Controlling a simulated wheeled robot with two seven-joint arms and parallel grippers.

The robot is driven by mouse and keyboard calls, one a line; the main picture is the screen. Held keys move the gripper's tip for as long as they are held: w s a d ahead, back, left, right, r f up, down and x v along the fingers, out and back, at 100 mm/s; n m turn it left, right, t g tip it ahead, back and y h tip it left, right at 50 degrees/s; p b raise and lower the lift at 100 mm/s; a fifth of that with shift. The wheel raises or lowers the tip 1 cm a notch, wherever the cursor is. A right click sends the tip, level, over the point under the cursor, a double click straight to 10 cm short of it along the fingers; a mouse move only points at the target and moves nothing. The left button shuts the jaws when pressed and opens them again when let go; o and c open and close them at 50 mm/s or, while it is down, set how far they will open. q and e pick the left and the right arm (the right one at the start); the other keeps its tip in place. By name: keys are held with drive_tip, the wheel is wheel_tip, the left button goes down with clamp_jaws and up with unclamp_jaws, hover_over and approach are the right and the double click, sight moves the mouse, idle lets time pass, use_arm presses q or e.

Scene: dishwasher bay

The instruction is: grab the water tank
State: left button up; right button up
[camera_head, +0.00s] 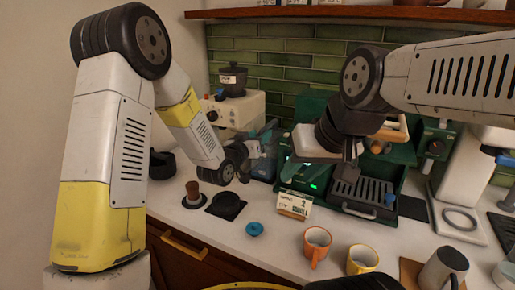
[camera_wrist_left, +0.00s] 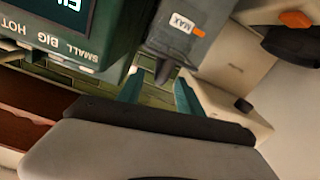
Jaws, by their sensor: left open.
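The water tank (camera_wrist_left: 190,30) is grey and see-through, with a white MAX label, at the top of the left wrist view beside the green coffee machine (camera_wrist_left: 112,40). In the head view the bluish tank (camera_head: 265,168) stands at the machine's left side, partly hidden by my left arm. My left gripper (camera_wrist_left: 160,92) is open, its two teal fingers apart and pointing toward the tank's lower end in the picture. Nothing is clearly held between them. In the head view the left gripper (camera_head: 264,140) is small and close to the tank. My right gripper (camera_head: 350,168) hangs in front of the coffee machine; its jaws are unclear.
A cream machine with a black pot (camera_head: 233,80) stands behind my left arm. A tamper (camera_head: 194,193), black mat (camera_head: 226,206), small sign (camera_head: 294,204), orange mug (camera_head: 317,246) and yellow mug (camera_head: 362,259) occupy the counter. The front counter around the blue lid (camera_head: 255,229) is mostly clear.

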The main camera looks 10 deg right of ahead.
sight(268, 125)
use_arm(q)
drive_tip(key=shift+w+d+f, duration=0.1)
drive_tip(key=shift+w+d, duration=0.2)
drive_tip(key=shift+w, duration=0.25)
drive_tip(key=x, duration=0.7)
drive_tip(key=shift+w+r, duration=0.15)
drive_tip(key=shift+r, duration=0.2)
clamp_jaws()
idle(0.6)
drive_tip(key=shift+r, duration=0.2)
